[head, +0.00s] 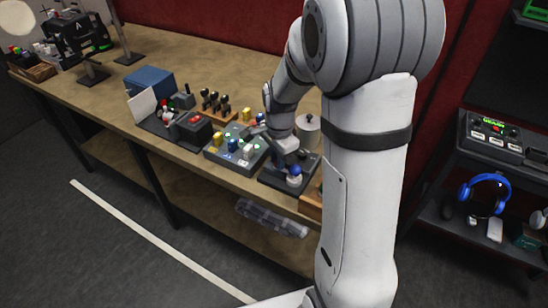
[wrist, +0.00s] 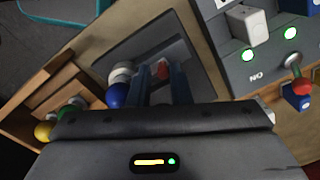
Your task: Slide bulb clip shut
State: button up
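The bulb clip seems to be the dark plate (head: 275,177) at the bench's front edge, with a blue ball (head: 294,170) and a white bulb (head: 294,181). In the wrist view the grey plate (wrist: 133,42) lies ahead, with the white bulb (wrist: 120,72) and blue ball (wrist: 117,95) just left of my fingers. My gripper (wrist: 160,68) points down at the plate, its two dark fingers a narrow gap apart. A small red piece (wrist: 162,70) shows between the fingertips; I cannot tell whether they touch it. In the head view my gripper (head: 289,156) is low over the plate.
A grey panel (head: 229,158) with coloured knobs and green lights stands just left; it is at the right in the wrist view (wrist: 239,73). A wooden tray (head: 311,206) lies close on the other side. A red-topped box (head: 191,127) and blue box (head: 149,82) stand farther left.

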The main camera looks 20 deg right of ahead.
jog(key=o, duration=0.3)
notch_tip(320, 180, up, 8)
jog(key=shift+s, duration=0.2)
dwell(0.4)
jog(key=shift+d+f, duration=0.1)
